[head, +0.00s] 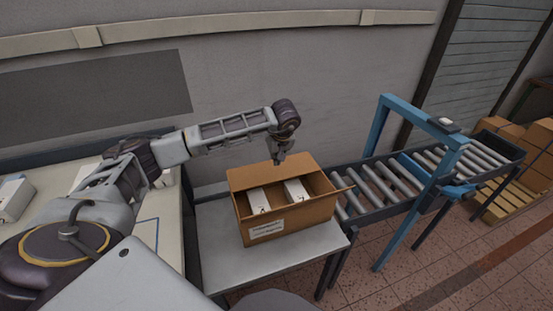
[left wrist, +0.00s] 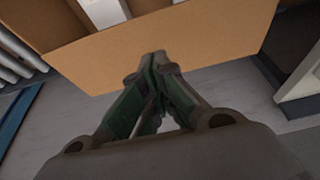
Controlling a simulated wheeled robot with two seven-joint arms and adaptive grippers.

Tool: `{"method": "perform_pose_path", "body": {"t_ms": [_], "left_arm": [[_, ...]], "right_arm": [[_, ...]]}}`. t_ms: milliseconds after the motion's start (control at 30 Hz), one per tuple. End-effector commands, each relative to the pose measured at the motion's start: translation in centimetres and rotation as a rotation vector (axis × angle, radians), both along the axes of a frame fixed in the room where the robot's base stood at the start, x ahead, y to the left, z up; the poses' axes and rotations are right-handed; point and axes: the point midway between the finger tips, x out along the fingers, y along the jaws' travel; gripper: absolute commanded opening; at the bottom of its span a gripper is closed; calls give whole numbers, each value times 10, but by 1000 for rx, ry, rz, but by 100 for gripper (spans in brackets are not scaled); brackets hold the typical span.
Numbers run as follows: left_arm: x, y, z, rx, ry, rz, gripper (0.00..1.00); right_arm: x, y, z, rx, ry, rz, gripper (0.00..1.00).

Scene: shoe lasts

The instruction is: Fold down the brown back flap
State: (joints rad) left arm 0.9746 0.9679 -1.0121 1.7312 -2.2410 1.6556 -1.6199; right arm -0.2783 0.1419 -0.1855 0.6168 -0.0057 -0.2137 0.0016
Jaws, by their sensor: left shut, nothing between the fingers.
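The brown cardboard box (head: 295,220) stands on a grey table with its top open. Its back flap (head: 305,164) stands up along the wall side; in the left wrist view the flap (left wrist: 205,42) is a broad brown panel across the top. Two white cartons (head: 259,201) lie inside the box, partly hidden by its walls. My left gripper (head: 278,159) is shut and empty at the flap's top edge, on the wall side. In the left wrist view its fingertips (left wrist: 154,60) overlap the panel; I cannot tell whether they touch. My right gripper is not in view.
The grey table (head: 218,248) has bare room left of the box. A roller conveyor (head: 375,190) with a blue frame (head: 395,218) stands to the right. A wall is close behind. A worktable (head: 150,235) with white cartons (head: 14,198) is at the left.

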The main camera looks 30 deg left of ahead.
Motion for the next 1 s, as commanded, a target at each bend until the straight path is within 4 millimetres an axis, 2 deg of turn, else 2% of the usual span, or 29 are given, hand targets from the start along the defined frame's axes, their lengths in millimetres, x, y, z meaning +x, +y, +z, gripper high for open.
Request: {"method": "perform_pose_path", "body": {"t_ms": [300, 467, 633, 1000], "left_arm": [[-3, 1, 27, 1, 0, 4, 0], [-18, -18, 14, 1, 1, 2, 0], [-33, -38, 5, 0, 1, 0, 0], [-57, -69, -8, -1, 1, 2, 0]], "right_arm": [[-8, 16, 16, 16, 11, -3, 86], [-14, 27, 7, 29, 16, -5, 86], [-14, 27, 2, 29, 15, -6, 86], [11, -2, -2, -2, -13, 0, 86]]}}
